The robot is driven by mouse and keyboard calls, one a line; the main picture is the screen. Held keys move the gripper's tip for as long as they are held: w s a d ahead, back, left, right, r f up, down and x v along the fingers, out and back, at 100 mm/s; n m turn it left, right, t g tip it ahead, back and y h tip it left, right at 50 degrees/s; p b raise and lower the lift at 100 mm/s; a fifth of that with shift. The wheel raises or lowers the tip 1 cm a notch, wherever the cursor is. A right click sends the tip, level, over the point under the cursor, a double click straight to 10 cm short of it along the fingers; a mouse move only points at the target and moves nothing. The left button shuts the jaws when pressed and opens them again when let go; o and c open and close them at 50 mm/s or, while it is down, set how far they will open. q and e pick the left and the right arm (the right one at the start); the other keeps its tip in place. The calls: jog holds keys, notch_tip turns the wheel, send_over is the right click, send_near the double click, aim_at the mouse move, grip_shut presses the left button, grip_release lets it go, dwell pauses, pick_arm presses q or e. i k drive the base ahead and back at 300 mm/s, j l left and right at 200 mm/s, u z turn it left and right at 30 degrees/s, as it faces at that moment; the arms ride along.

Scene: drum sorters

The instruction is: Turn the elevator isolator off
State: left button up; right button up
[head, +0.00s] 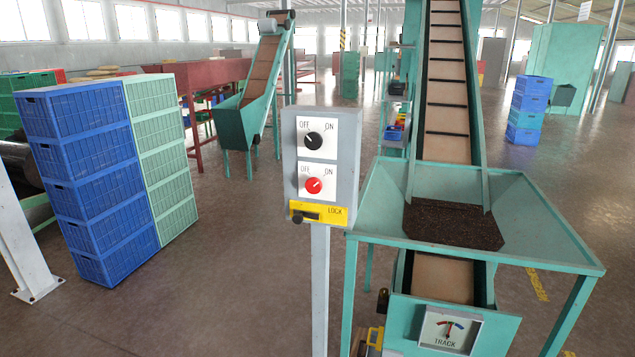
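A grey control box (345,160) stands on a post in the middle of the head view. Its front has two rotary switches on white plates, each marked OFF at left and ON at right. The upper switch has a black knob (314,139); its pointing direction is hard to tell. The lower switch has a red knob (314,186), whose pale mark seems to point up and right, toward ON. Below them is a yellow LOCK plate (333,212) with a dark handle (304,217). No label names the elevator isolator. Neither gripper is in view.
A green hopper (560,240) with dark grains and an inclined elevator (447,90) stands right of the box. A TRACK gauge (446,330) is below it. Stacked blue crates (90,185) and pale green crates (160,150) stand at left. Floor between crates and post is clear.

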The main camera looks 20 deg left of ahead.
aim_at(314, 185)
jog(key=i+u, duration=0.2)
jog(key=u, duration=0.15)
jog(key=i+u, duration=0.35)
jog(key=k+j, duration=0.05)
jog(key=k, duration=0.05)
